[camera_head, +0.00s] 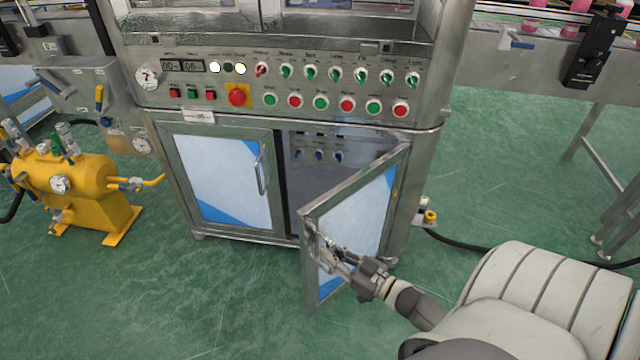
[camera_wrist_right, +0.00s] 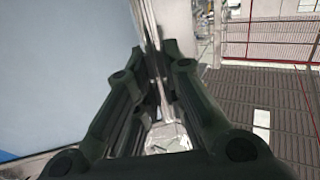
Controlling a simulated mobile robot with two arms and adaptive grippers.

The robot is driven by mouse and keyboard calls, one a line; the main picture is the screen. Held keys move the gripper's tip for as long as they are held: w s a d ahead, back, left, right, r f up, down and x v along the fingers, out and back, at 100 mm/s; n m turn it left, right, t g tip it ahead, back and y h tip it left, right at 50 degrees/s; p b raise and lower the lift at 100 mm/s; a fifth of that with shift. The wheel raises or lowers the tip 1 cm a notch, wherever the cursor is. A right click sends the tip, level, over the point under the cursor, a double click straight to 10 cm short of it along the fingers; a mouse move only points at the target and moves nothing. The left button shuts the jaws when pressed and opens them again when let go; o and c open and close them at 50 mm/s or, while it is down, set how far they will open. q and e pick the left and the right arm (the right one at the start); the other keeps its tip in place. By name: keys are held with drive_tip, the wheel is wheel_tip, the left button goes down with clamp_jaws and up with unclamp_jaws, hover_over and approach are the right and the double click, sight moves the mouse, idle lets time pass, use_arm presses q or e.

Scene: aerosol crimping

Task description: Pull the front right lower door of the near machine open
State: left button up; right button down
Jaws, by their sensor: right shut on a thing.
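The near machine (camera_head: 290,130) stands in the middle of the head view. Its front right lower door (camera_head: 355,220) is swung well open toward me, hinged on its right side, and the dark cabinet interior (camera_head: 325,150) shows behind it. My right gripper (camera_head: 335,262) is at the door's free edge, shut on the door handle (camera_head: 318,245), which the fingers partly hide. In the right wrist view the fingers (camera_wrist_right: 155,80) close around the handle beside the pale door panel (camera_wrist_right: 60,60). My left gripper is not in view.
The front left lower door (camera_head: 225,180) is shut. A control panel (camera_head: 300,85) with buttons and switches is above. A yellow tank (camera_head: 75,185) stands at the left. A black cable (camera_head: 480,245) runs along the floor at the right. Green floor in front is clear.

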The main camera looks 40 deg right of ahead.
use_arm(q)
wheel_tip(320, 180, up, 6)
drive_tip(key=b, duration=0.2)
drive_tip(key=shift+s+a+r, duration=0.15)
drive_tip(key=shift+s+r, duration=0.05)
use_arm(e)
drive_tip(key=s+d+n+g+y, duration=0.1)
drive_tip(key=s+d+n+y, duration=0.1)
drive_tip(key=s, duration=0.6)
drive_tip(key=s+d+n+g+y, duration=0.2)
drive_tip(key=s+d+y, duration=0.2)
drive_tip(key=s, duration=0.5)
drive_tip(key=shift+s+d+n+y, duration=0.15)
drive_tip(key=shift+d+n+y, duration=0.15)
drive_tip(key=shift+d, duration=0.7)
drive_tip(key=c, duration=1.5)
unclamp_jaws()
drive_tip(key=shift+s, duration=0.1)
drive_tip(key=v, duration=1.2)
